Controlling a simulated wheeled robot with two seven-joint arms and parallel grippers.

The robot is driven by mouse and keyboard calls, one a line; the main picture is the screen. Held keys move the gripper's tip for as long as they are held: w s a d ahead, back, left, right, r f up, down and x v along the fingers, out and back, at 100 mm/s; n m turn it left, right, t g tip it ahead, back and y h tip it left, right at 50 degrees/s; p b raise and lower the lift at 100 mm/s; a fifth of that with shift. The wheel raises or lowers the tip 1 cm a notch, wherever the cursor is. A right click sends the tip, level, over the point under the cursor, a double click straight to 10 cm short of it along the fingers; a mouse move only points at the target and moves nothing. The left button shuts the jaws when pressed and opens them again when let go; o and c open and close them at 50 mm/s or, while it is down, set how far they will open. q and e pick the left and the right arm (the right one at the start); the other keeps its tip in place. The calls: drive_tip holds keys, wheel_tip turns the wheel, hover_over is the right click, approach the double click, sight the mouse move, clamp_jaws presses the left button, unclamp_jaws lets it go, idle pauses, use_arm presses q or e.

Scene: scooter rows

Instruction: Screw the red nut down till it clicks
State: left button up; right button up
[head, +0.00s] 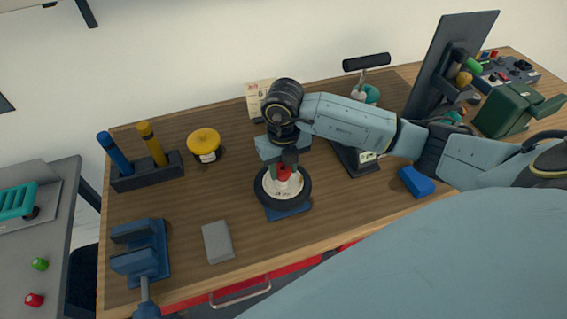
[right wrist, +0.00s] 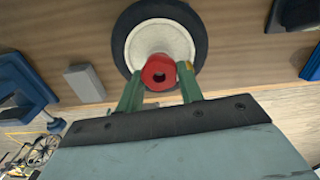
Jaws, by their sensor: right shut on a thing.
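The red nut (head: 284,172) sits at the centre of a black-tyred wheel with a pale hub (head: 272,188). My right gripper (head: 285,170) points down over the wheel. Its green fingers (right wrist: 159,82) are shut on the nut, one on each side. The wheel rests on a blue base (head: 288,211), mostly hidden under it. My left gripper is not in view.
A blue vise (head: 140,255) and a grey block (head: 217,242) are at the front left. A blue block (head: 416,182) lies right of the wheel. Bare wood surrounds the wheel's left side.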

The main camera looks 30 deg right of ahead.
drive_tip(key=m+p, duration=0.1)
drive_tip(key=m, duration=0.3)
drive_tip(key=shift+r+p, duration=0.1)
drive_tip(key=shift+p, duration=0.25)
drive_tip(key=m+p, duration=0.1)
drive_tip(key=m, duration=0.2)
drive_tip(key=shift+m+p, duration=0.3)
drive_tip(key=shift+m, duration=0.1)
drive_tip(key=m+p, duration=0.1)
drive_tip(key=m, duration=0.2)
drive_tip(key=shift+d+p, duration=0.1)
drive_tip(key=shift+p, duration=0.25)
drive_tip(key=m+p, duration=0.2)
drive_tip(key=m, duration=0.2)
drive_tip(key=shift+m, duration=0.7)
drive_tip(key=m, duration=0.3)
drive_tip(key=shift+d, duration=0.1)
drive_tip(key=o, duration=1)
drive_tip(key=shift+s, duration=0.15)
drive_tip(key=shift+o, duration=0.2)
